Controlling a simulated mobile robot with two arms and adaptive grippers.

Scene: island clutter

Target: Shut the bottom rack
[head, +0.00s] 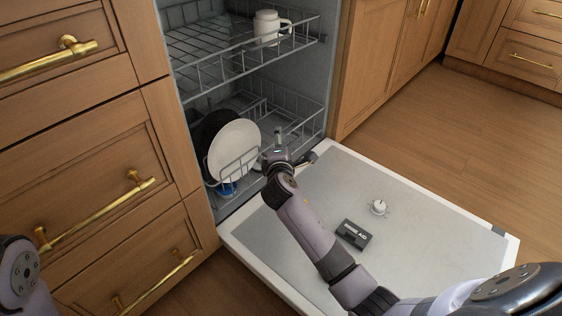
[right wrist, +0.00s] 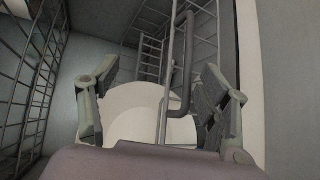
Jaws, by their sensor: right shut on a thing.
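The bottom rack (head: 297,130), a grey wire basket, sits low inside the open dishwasher, mostly or wholly within the tub. It holds a white plate (head: 234,146), a dark plate (head: 209,128) behind it and a small blue item (head: 227,189). My right gripper (head: 279,152) is at the front of the rack, right of the white plate, shut on the rack's wire. In the right wrist view, the rack's wire (right wrist: 187,60) runs between the fingers, with the white plate (right wrist: 135,110) beyond. The exact contact is partly hidden. My left gripper is out of view; part of my left arm shows at lower left.
The dishwasher door (head: 440,220) lies open, with a black detergent box lid (head: 354,234) and a round white cap (head: 378,207) on it. The upper rack (head: 215,50) holds a white mug (head: 268,27). Wooden drawers with brass handles (head: 100,215) stand at left. Floor is clear at right.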

